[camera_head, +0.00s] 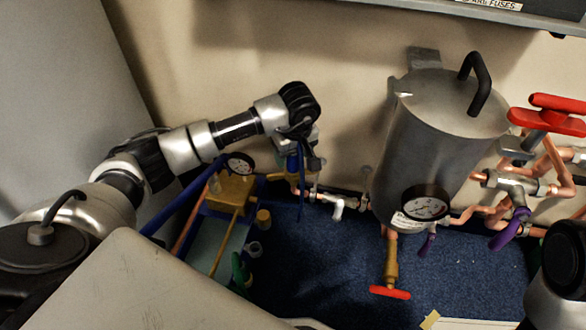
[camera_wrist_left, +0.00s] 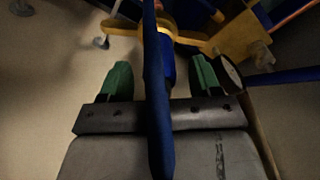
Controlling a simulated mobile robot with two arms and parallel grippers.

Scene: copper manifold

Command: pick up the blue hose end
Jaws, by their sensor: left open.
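My left gripper (camera_wrist_left: 161,80) is open, with green fingertips on both sides of a dark blue hose (camera_wrist_left: 158,110). The hose runs lengthwise between the fingers, and I see gaps between it and both fingertips. In the head view, my left wrist (camera_head: 298,108) points down at the back wall, and the blue hose (camera_head: 301,185) hangs below it. The left fingertips are largely hidden there. My right gripper is not in view; only part of my right arm shows at the lower right edge.
A yellow and blue pump unit (camera_head: 232,190) with a gauge stands left of the hose. A grey tank (camera_head: 437,140) and copper pipes with red-handled valves (camera_head: 548,115) stand to the right. Blue carpet (camera_head: 325,270) lies open in front.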

